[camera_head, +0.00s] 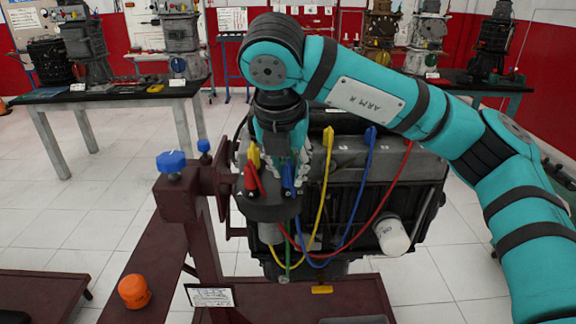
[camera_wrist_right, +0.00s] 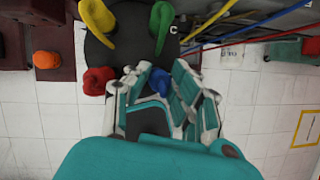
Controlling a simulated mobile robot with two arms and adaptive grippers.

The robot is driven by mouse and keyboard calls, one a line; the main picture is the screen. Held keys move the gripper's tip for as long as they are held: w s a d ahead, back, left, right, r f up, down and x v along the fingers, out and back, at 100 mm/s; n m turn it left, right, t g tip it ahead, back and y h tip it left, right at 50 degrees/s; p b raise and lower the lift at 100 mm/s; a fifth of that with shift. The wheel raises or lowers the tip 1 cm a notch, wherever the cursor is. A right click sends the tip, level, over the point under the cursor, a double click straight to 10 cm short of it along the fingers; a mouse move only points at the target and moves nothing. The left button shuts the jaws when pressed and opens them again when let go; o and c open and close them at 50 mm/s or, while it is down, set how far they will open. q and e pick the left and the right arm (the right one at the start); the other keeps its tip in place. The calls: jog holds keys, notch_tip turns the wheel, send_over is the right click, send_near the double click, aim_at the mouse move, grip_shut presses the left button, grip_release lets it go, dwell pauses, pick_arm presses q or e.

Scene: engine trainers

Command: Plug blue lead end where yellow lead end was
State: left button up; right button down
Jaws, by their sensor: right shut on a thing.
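My right gripper (camera_head: 287,168) comes down from above over the dark round distributor cap (camera_head: 268,209). It is shut on the blue lead end (camera_head: 288,181), which also shows between the fingers in the right wrist view (camera_wrist_right: 159,81). The blue end is at the cap's right front; whether it is seated cannot be told. The yellow lead end (camera_head: 253,155) stands at the cap's back left and shows in the right wrist view (camera_wrist_right: 97,17). The red lead end (camera_head: 251,180) is at the front left. The green lead end (camera_wrist_right: 161,26) is on the cap too. My left gripper is out of view.
Yellow, blue and red leads loop from the cap to the engine block (camera_head: 350,165). A white oil filter (camera_head: 391,236) sticks out at its right. Blue-knobbed clamps (camera_head: 171,162) rise on the maroon stand at left. An orange cap (camera_head: 134,291) lies in front.

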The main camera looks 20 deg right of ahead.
jog(key=shift+r+n, duration=0.2)
jog(key=shift+n, duration=0.4)
jog(key=shift+r+n+t+y, duration=0.15)
jog(key=shift+r+n+y, duration=0.2)
jog(key=shift+n, duration=0.25)
jog(key=shift+r+n+t+y, duration=0.2)
jog(key=shift+n+y, duration=0.15)
jog(key=shift+n, duration=0.25)
notch_tip(320, 180, up, 2)
jog(key=n+y, duration=0.1)
jog(key=n, duration=0.3)
jog(key=shift+r+n+y+p, duration=0.15)
jog(key=shift+n+y+p, duration=0.15)
jog(key=shift+y+p, duration=0.1)
jog(key=r+n+p, duration=0.1)
jog(key=n, duration=0.1)
jog(key=r+n+g+y+p, duration=0.1)
jog(key=n, duration=0.1)
jog(key=shift+y, duration=0.3)
jog(key=n+p, duration=0.1)
jog(key=r+n+p, duration=0.1)
jog(key=n, duration=0.1)
jog(key=n+g+y, duration=0.1)
jog(key=shift+r+n+p, duration=0.25)
jog(key=shift+n+p, duration=0.15)
jog(key=shift+d, duration=0.2)
jog(key=shift+f, duration=0.2)
